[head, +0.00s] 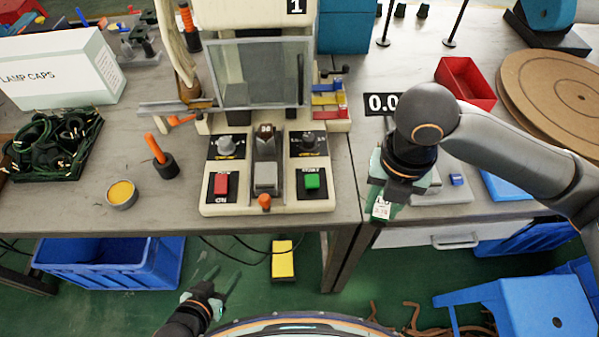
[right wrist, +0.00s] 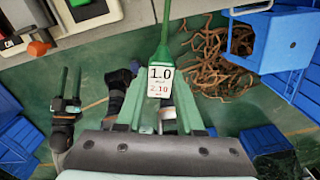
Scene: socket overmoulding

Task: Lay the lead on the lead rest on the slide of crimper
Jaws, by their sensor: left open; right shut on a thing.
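My right gripper (head: 383,200) is shut on a green tool with a white label (head: 381,209), held in front of the bench's front edge. In the right wrist view the tool's label (right wrist: 160,82) reads 1.0 and 2.10, and its narrow green stem points up, away from the gripper. My left gripper (head: 218,285) is open and empty, low over the floor. Several dark green leads (head: 45,140) lie coiled in a black tray at the left. A cream machine (head: 208,205) marked 1, with a clear guard, stands mid-bench. I cannot pick out the lead rest.
Red (head: 221,184) and green (head: 312,181) buttons sit on the machine's front. An orange-handled tool (head: 154,148) and an amber-filled tin (head: 121,194) stand left of it. A red bin (head: 467,82) and a brown disc (head: 560,92) are at the right. A blue stool (head: 525,308) stands below.

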